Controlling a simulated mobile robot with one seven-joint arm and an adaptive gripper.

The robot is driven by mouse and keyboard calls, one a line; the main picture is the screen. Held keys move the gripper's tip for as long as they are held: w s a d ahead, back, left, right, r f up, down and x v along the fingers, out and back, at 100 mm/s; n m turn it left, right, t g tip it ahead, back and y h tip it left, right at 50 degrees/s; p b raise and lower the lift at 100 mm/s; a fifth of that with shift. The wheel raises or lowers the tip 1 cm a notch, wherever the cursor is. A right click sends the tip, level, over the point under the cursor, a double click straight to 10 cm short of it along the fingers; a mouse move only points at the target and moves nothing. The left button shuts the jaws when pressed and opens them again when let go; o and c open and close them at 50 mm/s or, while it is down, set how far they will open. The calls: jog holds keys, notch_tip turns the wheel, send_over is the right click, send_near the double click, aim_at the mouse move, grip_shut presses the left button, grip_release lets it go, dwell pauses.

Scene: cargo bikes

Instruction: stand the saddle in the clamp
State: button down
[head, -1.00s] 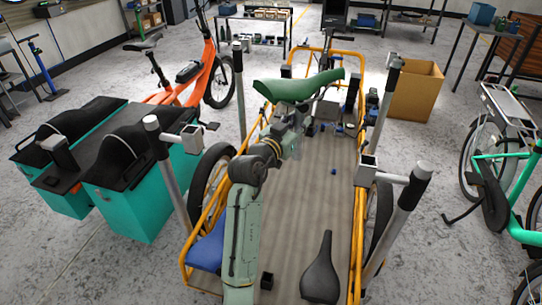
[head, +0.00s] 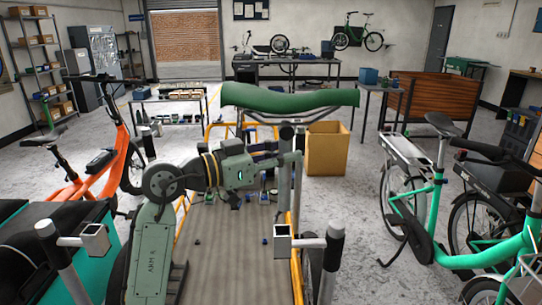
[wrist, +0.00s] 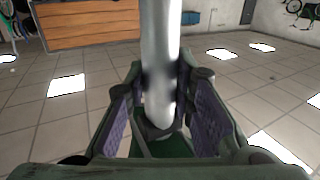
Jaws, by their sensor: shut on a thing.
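The green saddle (head: 290,98) is held high in the head view, lying roughly level across the picture above the cargo bike. My gripper (head: 292,165) is below it. In the wrist view my gripper (wrist: 160,105) is shut on a pale metal post (wrist: 161,50), which rises upright out of the top of the picture. The post seems to be the saddle's. Two square metal sockets on poles stand at the front, one left (head: 95,238) and one right (head: 283,237). I cannot tell which is the clamp. The saddle is apart from both.
The grey cargo deck (head: 232,250) lies below, with small items at its far end. An orange bike (head: 95,172) stands left and a teal bike (head: 435,225) right. A tan box (head: 326,148) and a table (head: 180,112) are behind.

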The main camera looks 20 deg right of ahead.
jog(key=b, duration=0.3)
send_over(281, 209)
jog(key=w, duration=0.1)
jog(key=shift+d+f, duration=0.15)
jog(key=shift+f, duration=0.95)
jog(key=shift+d+f, duration=0.15)
jog(key=shift+f, duration=0.95)
jog(key=shift+f+b, duration=3.7)
jog(key=shift+f, duration=0.6)
jog(key=c, duration=1.6)
grip_release()
jog(key=shift+s+r, duration=0.1)
jog(key=shift+c, duration=0.2)
jog(key=o, duration=0.3)
jog(key=shift+o, duration=0.2)
